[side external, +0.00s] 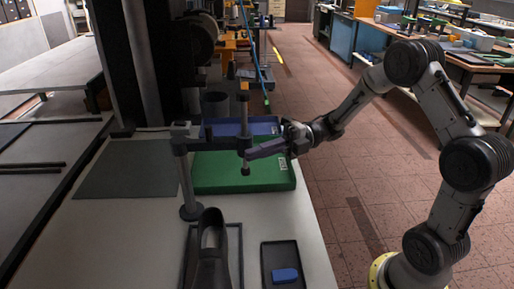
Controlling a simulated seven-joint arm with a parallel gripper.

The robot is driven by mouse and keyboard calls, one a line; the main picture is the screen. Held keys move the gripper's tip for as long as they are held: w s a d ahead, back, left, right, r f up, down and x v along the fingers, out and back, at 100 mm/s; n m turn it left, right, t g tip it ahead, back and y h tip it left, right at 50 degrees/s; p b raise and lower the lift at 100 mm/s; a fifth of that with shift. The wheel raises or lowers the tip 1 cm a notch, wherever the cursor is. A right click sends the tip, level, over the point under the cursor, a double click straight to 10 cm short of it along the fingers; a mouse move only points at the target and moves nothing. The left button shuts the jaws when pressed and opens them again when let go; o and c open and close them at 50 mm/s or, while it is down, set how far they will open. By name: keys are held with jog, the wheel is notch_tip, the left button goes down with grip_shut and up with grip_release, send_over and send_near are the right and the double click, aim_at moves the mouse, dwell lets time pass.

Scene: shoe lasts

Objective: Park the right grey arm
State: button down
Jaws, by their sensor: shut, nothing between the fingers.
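A grey arm (218,143) reaches to the right from the top of an upright grey post (186,183) on the table. A dark vertical rod (245,112) stands at its right end, with a small round foot below. My gripper (251,153) comes in from the right, its long purplish fingers shut with nothing visible between them. The fingertips are at the rod, just below the grey arm's end, and overlap it in the picture. I cannot tell whether they touch. The fingers hide part of the rod.
A green tray (215,180) lies below the grey arm, with a blue tray (262,127) behind. A dark shoe (211,255) stands in front. A black tray (292,250) holds a blue block (286,275). A dark cylinder (215,104) and machine column stand behind. A grey mat (128,168) lies left.

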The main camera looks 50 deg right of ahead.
jog(key=v, duration=0.8)
jog(key=w+a+r+n+t+h, duration=0.1)
jog(key=w+a+r+n+t, duration=0.1)
jog(key=a+r, duration=1.1)
jog(key=d+r+m+t+h, duration=0.4)
jog(key=r+m+t+h, duration=0.3)
jog(key=r+m+t, duration=0.3)
jog(key=s+d+f+m+g+h, duration=0.3)
jog(key=s+d+f+m+h, duration=0.45)
jog(key=m, duration=0.85)
jog(key=s+f+m+g+h, duration=0.1)
jog(key=s+f+m+g, duration=0.7)
jog(key=s+f, duration=0.6)
jog(key=shift+a+f+g, duration=0.2)
jog(key=shift+a+g, duration=0.1)
jog(key=shift+g, duration=0.3)
jog(key=shift+h, duration=0.25)
